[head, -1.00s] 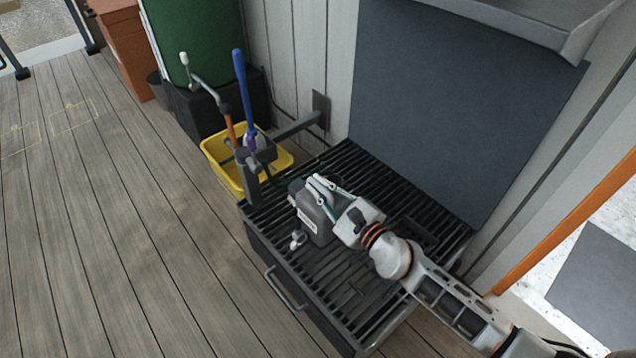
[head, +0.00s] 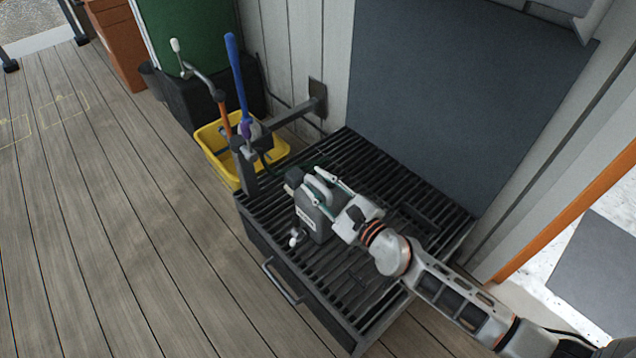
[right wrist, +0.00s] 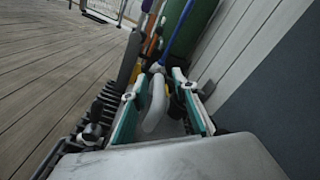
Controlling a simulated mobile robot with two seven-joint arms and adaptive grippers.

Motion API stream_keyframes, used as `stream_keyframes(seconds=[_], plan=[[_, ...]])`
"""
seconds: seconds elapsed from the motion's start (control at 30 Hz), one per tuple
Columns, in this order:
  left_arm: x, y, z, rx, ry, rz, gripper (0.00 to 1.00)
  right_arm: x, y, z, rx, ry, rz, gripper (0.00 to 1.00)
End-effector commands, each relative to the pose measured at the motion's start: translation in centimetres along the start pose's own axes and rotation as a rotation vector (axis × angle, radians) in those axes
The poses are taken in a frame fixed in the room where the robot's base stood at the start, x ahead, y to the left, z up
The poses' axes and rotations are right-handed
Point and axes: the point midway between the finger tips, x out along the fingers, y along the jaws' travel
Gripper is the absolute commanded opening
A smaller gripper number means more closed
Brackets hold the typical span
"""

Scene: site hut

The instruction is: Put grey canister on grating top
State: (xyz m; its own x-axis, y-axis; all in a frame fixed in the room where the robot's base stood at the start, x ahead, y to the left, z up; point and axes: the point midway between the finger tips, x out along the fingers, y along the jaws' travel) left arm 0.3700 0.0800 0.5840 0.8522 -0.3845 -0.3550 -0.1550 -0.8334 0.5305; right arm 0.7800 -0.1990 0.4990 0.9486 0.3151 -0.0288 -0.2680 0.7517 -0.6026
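The grey canister (head: 317,227) stands upright on the black slatted grating top (head: 345,282), with a pale label on its side and a dark cap at its far left. My right gripper (head: 314,177) is over the canister's top. Its two teal-edged fingers are spread on either side of the pale handle. In the right wrist view the handle (right wrist: 155,106) shows between the open fingers (right wrist: 157,86), with gaps beside it. The canister's far side is hidden. My left gripper is not in view.
A small white-tipped fitting (head: 293,240) is beside the canister's near side. A post with a swivel arm (head: 246,172) rises at the grating's left corner. Behind are a yellow bucket (head: 216,160) and a blue handle (head: 237,75). The grating's right and near parts are clear.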

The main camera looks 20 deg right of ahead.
Motion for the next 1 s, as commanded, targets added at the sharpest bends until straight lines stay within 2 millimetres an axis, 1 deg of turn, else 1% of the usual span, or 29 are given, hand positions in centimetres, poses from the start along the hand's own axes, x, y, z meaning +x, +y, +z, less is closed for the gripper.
stream_keyframes(seconds=[0.1,0.2,0.27,0.37,0.6,0.7,0.83,1.0], plan=[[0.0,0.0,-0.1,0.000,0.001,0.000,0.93,0.0,0.0,0.0,0.000,0.000,0.000,0.28],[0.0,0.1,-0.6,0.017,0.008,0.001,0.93,0.1,-0.4,0.5,-0.001,-0.002,-0.001,0.28],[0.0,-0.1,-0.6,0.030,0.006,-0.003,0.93,-0.7,-0.3,0.3,-0.001,0.000,0.000,0.28],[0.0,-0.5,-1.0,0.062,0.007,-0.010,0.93,-2.2,-0.3,0.3,-0.001,0.001,0.001,0.28],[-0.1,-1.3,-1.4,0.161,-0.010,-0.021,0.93,-7.3,-0.3,0.3,-0.002,0.001,0.002,0.28],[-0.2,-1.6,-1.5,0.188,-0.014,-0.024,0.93,-9.1,-0.2,0.3,-0.002,0.001,0.002,0.28],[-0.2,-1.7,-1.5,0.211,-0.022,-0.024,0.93,-10.9,-0.2,0.2,-0.001,0.002,0.002,0.28],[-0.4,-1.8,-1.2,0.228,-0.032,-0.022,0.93,-11.9,-0.1,0.2,0.000,0.001,0.001,0.28]])
